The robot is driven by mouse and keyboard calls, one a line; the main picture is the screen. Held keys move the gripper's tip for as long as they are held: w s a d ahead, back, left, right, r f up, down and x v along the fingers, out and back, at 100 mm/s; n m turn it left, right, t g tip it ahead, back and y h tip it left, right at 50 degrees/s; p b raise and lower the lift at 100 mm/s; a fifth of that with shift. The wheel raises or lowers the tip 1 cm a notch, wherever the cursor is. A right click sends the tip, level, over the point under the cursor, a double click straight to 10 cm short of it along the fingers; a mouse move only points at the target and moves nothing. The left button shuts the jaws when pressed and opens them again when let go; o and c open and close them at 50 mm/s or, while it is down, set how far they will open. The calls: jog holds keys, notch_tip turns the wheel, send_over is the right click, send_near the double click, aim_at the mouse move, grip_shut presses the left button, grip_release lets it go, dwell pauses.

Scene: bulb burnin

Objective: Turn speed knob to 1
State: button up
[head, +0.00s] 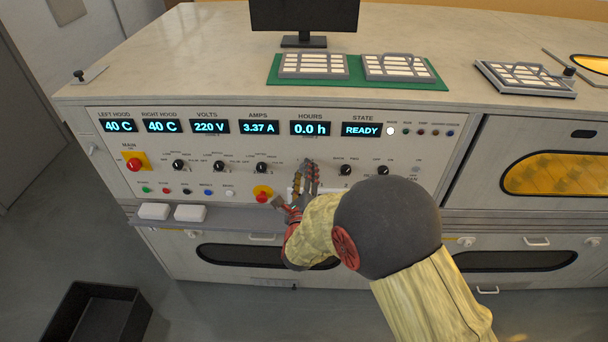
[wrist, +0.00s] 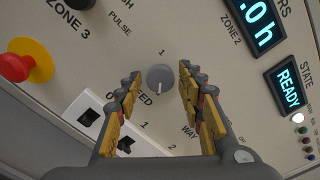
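In the wrist view a round grey knob (wrist: 160,78) sits on the panel between my fingers. A "1" is printed above it, and a partly hidden label ending in "ED" is below. A pale mark on the knob appears to point down, away from that "1". My gripper (wrist: 160,87) is open, with one finger on each side of the knob and visible gaps; contact is not seen. In the head view my gripper (head: 304,181) is at the control panel (head: 215,148), hiding the knob.
A red stop button on yellow (wrist: 17,66) lies left of my fingers in the wrist view. Two black switches (wrist: 89,117) are close to the left finger. In the head view, black knobs (head: 346,170) flank my gripper. The state display (head: 361,130) reads READY.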

jog(key=c, duration=0.9)
jog(key=shift+o, duration=0.2)
jog(key=shift+n, duration=0.3)
jog(key=shift+d+f+n+p, duration=0.15)
jog(key=shift+n+p, duration=1.2)
jog(key=shift+n, duration=7.45)
jog(key=shift+d+f+n+p, duration=0.1)
jog(key=shift+n+p, duration=1.25)
jog(key=shift+n, duration=7.45)
